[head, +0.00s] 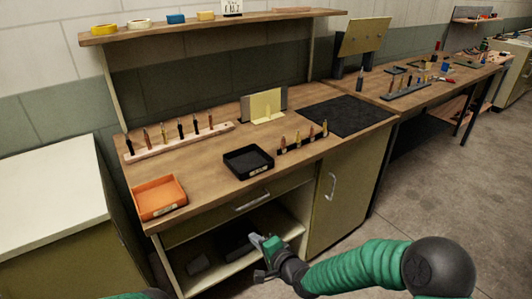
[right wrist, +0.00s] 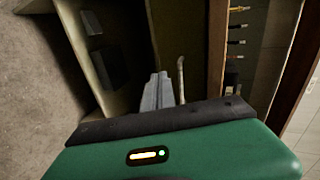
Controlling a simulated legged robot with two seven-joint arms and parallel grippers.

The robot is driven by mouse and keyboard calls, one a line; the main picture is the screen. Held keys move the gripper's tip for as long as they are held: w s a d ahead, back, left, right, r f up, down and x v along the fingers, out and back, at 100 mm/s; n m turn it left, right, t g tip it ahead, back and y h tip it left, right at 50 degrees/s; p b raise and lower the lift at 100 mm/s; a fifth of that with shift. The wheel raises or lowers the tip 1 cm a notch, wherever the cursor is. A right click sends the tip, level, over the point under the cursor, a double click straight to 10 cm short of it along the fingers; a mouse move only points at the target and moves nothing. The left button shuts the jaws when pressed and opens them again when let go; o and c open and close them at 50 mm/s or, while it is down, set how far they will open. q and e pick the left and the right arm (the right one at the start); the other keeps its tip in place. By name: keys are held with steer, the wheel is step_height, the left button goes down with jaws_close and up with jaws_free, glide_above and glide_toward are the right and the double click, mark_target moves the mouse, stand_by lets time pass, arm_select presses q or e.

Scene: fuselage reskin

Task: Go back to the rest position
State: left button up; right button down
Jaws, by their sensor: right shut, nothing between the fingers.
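My right gripper (head: 262,242) is in front of the workbench (head: 205,160), below the tabletop and near the open shelf under the drawer. Its fingers are together and empty. In the right wrist view the shut grey fingers (right wrist: 158,92) point toward the bench front. My right arm comes in from the lower right in the head view. Of my left arm only a green sliver shows at the bottom left edge, and the left gripper is out of view.
An orange tray (head: 159,197), a black tray (head: 248,162), a tool rack (head: 180,138) and a black mat (head: 345,115) are on the bench. The drawer handle (head: 252,203) and cabinet handle (head: 331,187) stick out. A white-topped cabinet (head: 50,195) stands left. Floor at right (head: 450,180) is clear.

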steer(key=s+d+f+n+g+h, duration=0.1)
steer(key=s+d+n+g+h, duration=0.8)
steer(key=s+d, duration=1.6)
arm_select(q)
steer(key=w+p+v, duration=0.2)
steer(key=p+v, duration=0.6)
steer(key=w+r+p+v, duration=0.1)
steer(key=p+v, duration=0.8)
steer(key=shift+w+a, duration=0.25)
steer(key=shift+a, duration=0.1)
arm_select(e)
steer(key=w+v, duration=0.1)
steer(key=v, duration=1.6)
steer(key=shift+w+r+n+y, duration=0.25)
steer(key=shift+r+n+y, duration=0.15)
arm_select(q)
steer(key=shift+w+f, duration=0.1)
arm_select(e)
steer(key=shift+d, duration=0.15)
